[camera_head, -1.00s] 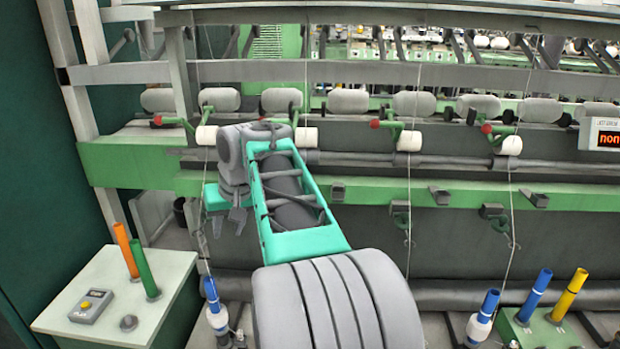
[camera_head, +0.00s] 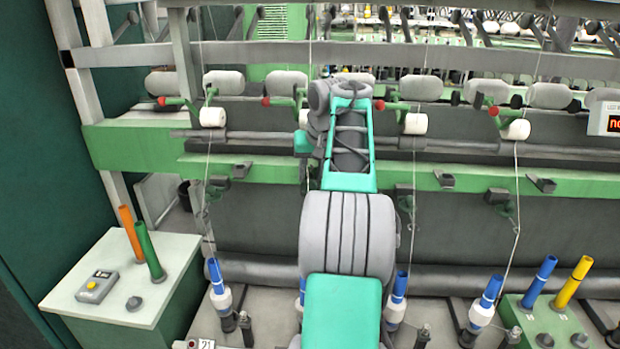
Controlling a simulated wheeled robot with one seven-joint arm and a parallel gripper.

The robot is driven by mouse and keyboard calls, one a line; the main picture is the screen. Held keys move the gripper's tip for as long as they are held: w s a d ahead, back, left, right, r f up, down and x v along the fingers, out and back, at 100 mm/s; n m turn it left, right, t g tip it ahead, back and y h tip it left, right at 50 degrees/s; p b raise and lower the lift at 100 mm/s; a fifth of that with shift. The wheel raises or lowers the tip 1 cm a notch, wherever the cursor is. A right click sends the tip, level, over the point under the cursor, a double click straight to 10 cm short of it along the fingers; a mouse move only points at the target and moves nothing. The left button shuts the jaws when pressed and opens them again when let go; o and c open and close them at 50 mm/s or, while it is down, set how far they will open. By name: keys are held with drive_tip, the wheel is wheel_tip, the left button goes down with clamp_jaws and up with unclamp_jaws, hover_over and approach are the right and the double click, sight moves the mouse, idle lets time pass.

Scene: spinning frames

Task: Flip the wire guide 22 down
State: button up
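Dark green wire guides hang under the green rail (camera_head: 270,170): one at left (camera_head: 217,187), one right of my arm (camera_head: 406,201) and one further right (camera_head: 504,203). I cannot read a number on any of them. A "21" label (camera_head: 207,344) shows at the bottom left, near the left bobbin. The position right of that one is mostly covered by my arm, so a guide there is hidden. My gripper (camera_head: 306,172) is at the rail, left of my forearm, its teal body showing. Its fingers are too hidden to tell whether they are open.
Red-tipped green levers (camera_head: 270,102) and white rollers (camera_head: 415,123) sit above the rail. Threads run down to blue-topped bobbins (camera_head: 398,287). A table (camera_head: 75,285) with coloured tubes stands at left, and a green box (camera_head: 530,325) at right.

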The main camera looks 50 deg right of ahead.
drive_tip(key=shift+c, duration=0.4)
clamp_jaws()
idle(0.8)
drive_tip(key=shift+a, duration=0.15)
